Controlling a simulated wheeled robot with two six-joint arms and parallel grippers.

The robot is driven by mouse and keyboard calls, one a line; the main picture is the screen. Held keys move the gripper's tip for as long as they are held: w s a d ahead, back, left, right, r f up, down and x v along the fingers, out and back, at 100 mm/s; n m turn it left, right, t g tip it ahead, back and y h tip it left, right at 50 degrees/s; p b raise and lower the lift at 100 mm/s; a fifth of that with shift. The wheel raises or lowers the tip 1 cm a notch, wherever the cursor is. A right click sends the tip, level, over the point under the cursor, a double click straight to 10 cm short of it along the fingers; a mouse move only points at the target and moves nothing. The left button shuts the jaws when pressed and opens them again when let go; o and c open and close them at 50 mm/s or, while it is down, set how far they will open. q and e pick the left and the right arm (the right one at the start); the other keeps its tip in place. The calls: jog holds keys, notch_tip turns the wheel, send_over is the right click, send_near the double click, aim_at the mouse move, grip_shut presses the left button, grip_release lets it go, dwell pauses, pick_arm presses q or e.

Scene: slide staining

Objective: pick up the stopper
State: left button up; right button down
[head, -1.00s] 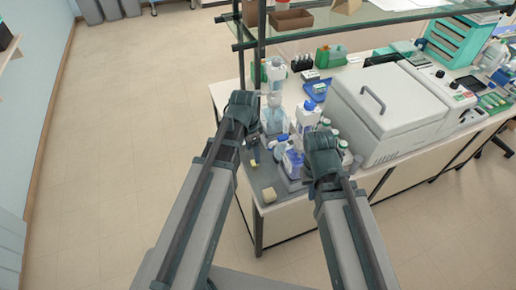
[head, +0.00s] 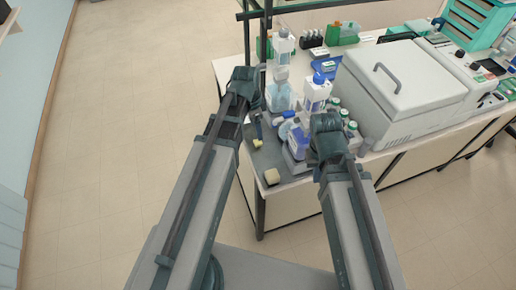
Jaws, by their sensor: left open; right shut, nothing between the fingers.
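I cannot pick out a stopper with certainty. A small yellow piece (head: 257,143) and a cream block (head: 271,177) lie on the grey mat (head: 262,163) at the bench's near left corner. My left gripper (head: 257,128) is open, just above the mat near the yellow piece; its fingers are small and partly hidden by my arm. I see nothing held in it. My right gripper (head: 326,150) is over the bench's front edge, beside the bottles. It is shut and empty, its fingers mostly hidden behind my wrist.
Bottles with blue liquid (head: 280,95) and a white bottle with a blue cap (head: 317,92) stand close between my arms. A large lidded grey machine (head: 400,85) fills the bench to the right. A shelf post (head: 267,40) rises behind.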

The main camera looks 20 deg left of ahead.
aim_at(258, 142)
pick_arm(q)
jog(key=shift+w+d+f+b, duration=0.15)
jog(key=shift+f+b, duration=0.7)
jog(key=shift+f, duration=0.5)
pick_arm(e)
jog(key=shift+f, duration=1.4)
pick_arm(q)
notch_tip(258, 142, down, 5)
jog(key=b, duration=0.5)
jog(key=shift+w+f, duration=0.15)
jog(key=shift+f, duration=0.05)
jog(key=shift+r, duration=0.1)
pick_arm(e)
notch_tip(258, 142, down, 5)
jog(key=shift+f, duration=0.1)
pick_arm(q)
jog(key=shift+c, duration=0.3)
grip_shut()
